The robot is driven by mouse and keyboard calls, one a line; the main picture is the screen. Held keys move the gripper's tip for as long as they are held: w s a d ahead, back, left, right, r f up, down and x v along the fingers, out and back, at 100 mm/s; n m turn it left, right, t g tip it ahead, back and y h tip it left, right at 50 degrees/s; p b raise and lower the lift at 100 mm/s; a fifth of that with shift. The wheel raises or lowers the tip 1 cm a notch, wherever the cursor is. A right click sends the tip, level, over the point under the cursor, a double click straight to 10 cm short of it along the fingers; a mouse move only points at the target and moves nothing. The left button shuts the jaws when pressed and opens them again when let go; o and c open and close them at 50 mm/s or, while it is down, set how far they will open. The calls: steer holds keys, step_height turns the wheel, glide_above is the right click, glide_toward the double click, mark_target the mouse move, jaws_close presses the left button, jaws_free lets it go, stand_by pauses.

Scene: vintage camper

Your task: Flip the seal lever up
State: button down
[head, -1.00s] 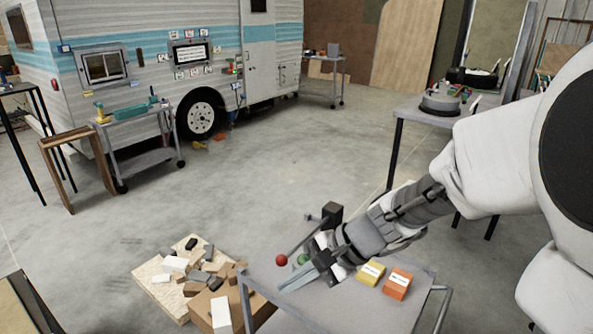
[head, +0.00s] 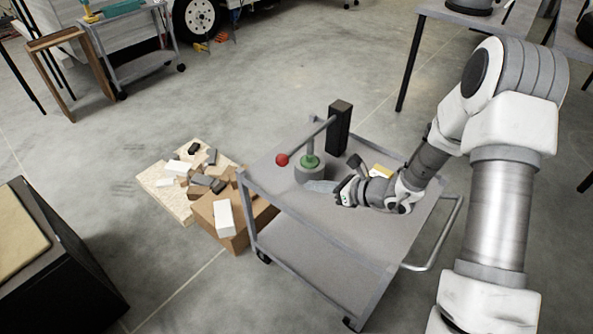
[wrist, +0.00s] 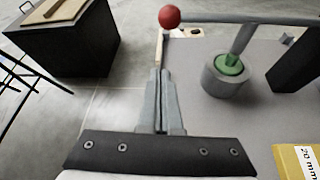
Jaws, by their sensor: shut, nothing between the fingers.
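The seal lever is a grey rod ending in a red ball (head: 282,160), with its other end at the top of a black post (head: 340,128) on a grey cart. In the wrist view the rod (wrist: 250,18) runs nearly level across the top, with the ball (wrist: 169,17) beyond my fingers. A plunger under the rod meets a green seal (head: 310,161) on a grey cylinder (head: 309,175). My gripper (head: 322,186) is shut and empty, on the near side of the cylinder, apart from the ball. Its fingertips also show in the wrist view (wrist: 160,75).
A yellow box (head: 382,170) lies on the cart top (head: 345,225), partly hidden by my arm; its label shows in the wrist view (wrist: 306,163). Cartons and loose blocks (head: 205,180) lie left of the cart. A black cabinet (head: 60,275) stands at lower left.

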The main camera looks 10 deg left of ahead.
steer(key=shift+w+d+f+m, duration=0.15)
steer(key=shift+w+f+m, duration=0.15)
steer(key=shift+f, duration=0.15)
steer(key=shift+s, duration=0.1)
steer(key=b+x, duration=0.3)
steer(key=x, duration=0.7)
steer(key=r, duration=0.2)
steer(key=w+r, duration=0.1)
steer(key=r, duration=0.1)
steer(key=shift+p, duration=0.4)
steer(key=shift+r, duration=0.1)
